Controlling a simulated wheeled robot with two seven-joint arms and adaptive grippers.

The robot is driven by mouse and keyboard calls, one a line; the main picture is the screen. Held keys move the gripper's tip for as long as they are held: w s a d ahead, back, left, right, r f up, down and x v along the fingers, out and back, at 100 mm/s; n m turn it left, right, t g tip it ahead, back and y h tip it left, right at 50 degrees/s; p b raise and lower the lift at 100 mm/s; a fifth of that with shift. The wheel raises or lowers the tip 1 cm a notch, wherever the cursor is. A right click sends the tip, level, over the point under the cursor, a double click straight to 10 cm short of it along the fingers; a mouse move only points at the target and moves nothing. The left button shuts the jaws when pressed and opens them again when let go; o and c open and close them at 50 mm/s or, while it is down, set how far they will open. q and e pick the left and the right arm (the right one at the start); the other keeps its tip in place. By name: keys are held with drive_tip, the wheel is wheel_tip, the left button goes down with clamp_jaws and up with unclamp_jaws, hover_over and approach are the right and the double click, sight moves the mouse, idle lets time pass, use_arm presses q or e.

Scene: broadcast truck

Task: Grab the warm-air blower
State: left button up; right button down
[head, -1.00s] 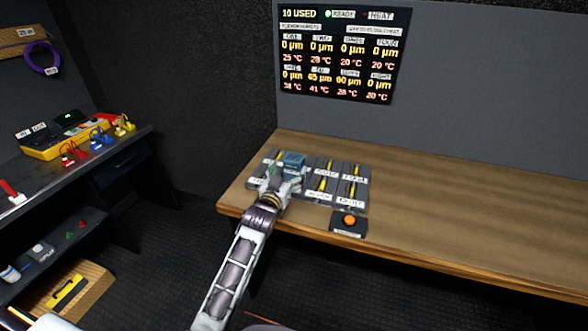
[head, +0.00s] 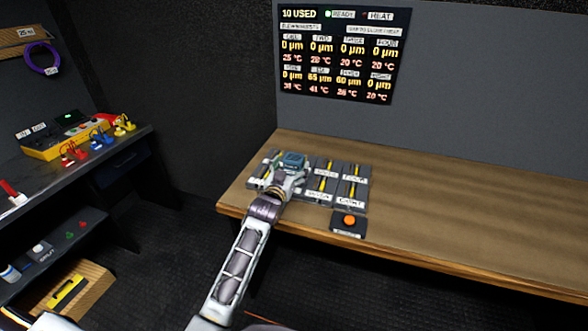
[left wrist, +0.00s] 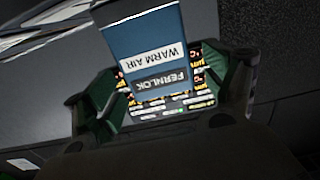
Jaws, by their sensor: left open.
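The warm-air blower is a blue box (head: 294,159) at the back of the row of slots on the wooden bench. In the left wrist view the blower (left wrist: 145,35) shows blue-grey, with labels reading WARM AIR and FERNLOK. My left gripper (head: 288,172) is just in front of it, partly covering it. In the left wrist view its two green-lined fingers (left wrist: 172,82) are spread apart, one to each side of the blower's lower end. I cannot tell whether either finger touches it. My right gripper is not in view.
Dark slots with yellow strips (head: 322,187) stand on the bench around the gripper. A box with an orange button (head: 348,221) sits at the front edge. A display board (head: 340,52) hangs behind. The bench's right side (head: 470,210) is clear.

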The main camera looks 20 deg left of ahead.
use_arm(q)
drive_tip(key=shift+w, duration=1.55)
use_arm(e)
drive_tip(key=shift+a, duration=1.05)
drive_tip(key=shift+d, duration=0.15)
